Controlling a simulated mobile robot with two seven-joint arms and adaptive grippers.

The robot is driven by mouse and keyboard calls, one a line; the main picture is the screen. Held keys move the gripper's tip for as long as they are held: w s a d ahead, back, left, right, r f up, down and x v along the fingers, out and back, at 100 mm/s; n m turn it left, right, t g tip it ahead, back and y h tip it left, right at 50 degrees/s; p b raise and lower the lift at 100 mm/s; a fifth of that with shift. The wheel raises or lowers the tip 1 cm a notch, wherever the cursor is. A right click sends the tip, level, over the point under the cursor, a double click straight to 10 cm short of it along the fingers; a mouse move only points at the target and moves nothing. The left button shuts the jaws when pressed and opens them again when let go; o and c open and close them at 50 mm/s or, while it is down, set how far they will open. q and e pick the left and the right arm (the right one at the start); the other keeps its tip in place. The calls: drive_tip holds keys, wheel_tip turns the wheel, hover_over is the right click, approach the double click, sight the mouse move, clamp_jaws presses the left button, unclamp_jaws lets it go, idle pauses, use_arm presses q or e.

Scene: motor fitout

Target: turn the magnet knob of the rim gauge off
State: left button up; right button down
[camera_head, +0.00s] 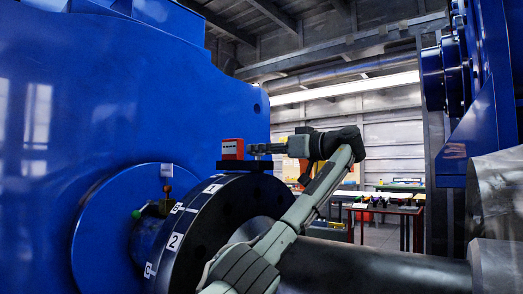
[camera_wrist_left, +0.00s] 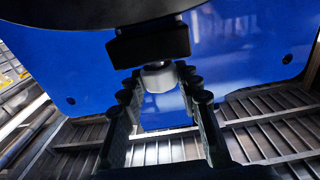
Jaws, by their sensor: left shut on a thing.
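The rim gauge (camera_head: 232,148), a red box with a pale face, stands on a dark base on top of the large black flanged rim. My left gripper (camera_head: 258,149) reaches in from the right, just beside the red box. In the left wrist view its two dark fingers (camera_wrist_left: 160,82) are on either side of a pale grey knob (camera_wrist_left: 158,78) and shut on it. The knob projects from a black block (camera_wrist_left: 150,43), and its setting cannot be read. My right gripper is in neither view.
The black flange (camera_head: 215,225) carries white number tags, and a thick dark shaft (camera_head: 370,268) runs right from it. A big blue housing (camera_head: 120,90) fills the left. A table with small items (camera_head: 385,208) stands in the background.

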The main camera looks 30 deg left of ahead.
use_arm(q)
drive_tip(key=shift+w+r+n+g, duration=0.1)
drive_tip(key=shift+n+g, duration=0.8)
drive_tip(key=shift+g, duration=0.3)
drive_tip(key=o, duration=1.2)
drive_tip(key=d, duration=0.7)
drive_tip(key=shift+w+d, duration=0.15)
drive_tip(key=shift+d, duration=0.05)
drive_tip(key=shift+c, duration=0.2)
